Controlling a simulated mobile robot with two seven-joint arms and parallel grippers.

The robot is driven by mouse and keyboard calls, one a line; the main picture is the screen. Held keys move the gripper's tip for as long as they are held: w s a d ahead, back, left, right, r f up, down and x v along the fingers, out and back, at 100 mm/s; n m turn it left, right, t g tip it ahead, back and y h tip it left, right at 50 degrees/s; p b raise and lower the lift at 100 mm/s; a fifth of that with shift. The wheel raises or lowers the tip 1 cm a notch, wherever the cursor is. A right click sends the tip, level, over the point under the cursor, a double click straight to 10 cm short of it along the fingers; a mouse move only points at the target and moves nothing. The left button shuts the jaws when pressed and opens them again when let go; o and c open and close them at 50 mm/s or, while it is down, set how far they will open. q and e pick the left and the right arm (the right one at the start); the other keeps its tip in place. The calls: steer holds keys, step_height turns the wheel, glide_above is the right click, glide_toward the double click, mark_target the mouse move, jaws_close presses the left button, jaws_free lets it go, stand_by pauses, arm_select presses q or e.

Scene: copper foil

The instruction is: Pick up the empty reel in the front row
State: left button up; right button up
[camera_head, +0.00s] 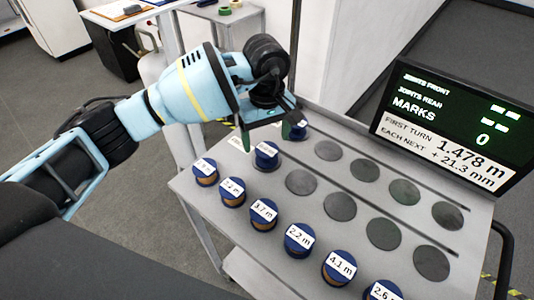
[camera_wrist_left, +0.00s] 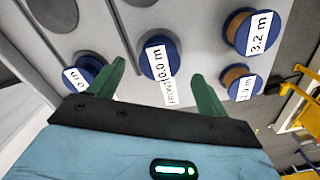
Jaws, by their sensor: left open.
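The empty reel (camera_head: 266,155) is a blue reel at the left end of the front row of round places, with a white label. In the left wrist view the reel (camera_wrist_left: 160,58) reads 0.0 m, and a "FRONT" strip lies beside it. My left gripper (camera_head: 268,130) is open just above and behind it in the head view. In the left wrist view the green fingertips of my left gripper (camera_wrist_left: 158,70) appear on either side of the reel, apart from it; I cannot tell the exact height. My right gripper is not in view.
Another blue reel (camera_head: 298,131) stands in the rear row, close to my left gripper. Several copper-wound reels (camera_head: 263,214) line the near edge of the grey table (camera_head: 270,190). Empty dark discs (camera_head: 340,207) fill the remaining places. A display (camera_head: 450,125) stands behind at right.

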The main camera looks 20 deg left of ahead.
mark_target(267, 150)
arm_select(q)
steer(key=shift+f+p, duration=0.35)
steer(key=shift+f, duration=2.25)
steer(key=shift+c, duration=0.4)
steer(key=c, duration=1)
